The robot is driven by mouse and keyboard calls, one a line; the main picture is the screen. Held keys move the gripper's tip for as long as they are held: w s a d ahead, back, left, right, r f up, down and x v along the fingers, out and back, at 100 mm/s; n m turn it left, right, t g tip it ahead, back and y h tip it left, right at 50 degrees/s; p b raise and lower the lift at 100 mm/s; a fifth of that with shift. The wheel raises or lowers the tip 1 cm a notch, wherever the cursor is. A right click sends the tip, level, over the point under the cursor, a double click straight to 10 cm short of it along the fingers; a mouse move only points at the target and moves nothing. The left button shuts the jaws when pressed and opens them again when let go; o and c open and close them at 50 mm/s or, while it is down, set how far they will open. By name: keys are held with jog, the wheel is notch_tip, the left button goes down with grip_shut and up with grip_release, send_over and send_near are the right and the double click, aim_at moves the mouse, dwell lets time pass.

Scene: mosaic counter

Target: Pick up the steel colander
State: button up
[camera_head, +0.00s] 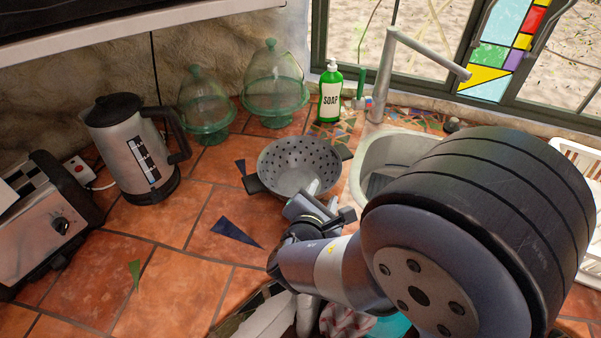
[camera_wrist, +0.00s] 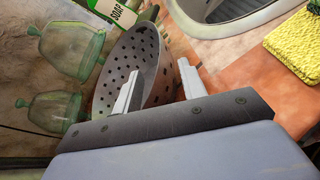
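The steel colander (camera_head: 284,178) is a grey perforated bowl with dark side handles. It stands upright on the tiled counter, left of the sink. In the wrist view the colander (camera_wrist: 122,62) fills the upper middle. My gripper (camera_head: 325,198) is at its near right rim. In the wrist view my gripper (camera_wrist: 158,70) is open, fingers apart. The left finger overlaps the bowl's inside and the right finger is outside the rim, so the near wall lies between them in that view. I cannot tell whether either finger touches it.
Two green glass domed stands (camera_head: 205,108) (camera_head: 274,88) and a soap bottle (camera_head: 330,92) stand behind the colander. A kettle (camera_head: 134,150) and a toaster (camera_head: 45,222) are at the left. The sink (camera_head: 366,165) and its faucet (camera_head: 385,75) are at the right. A yellow sponge (camera_wrist: 296,48) lies right.

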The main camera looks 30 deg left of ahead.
jog(key=shift+x, duration=1)
grip_shut()
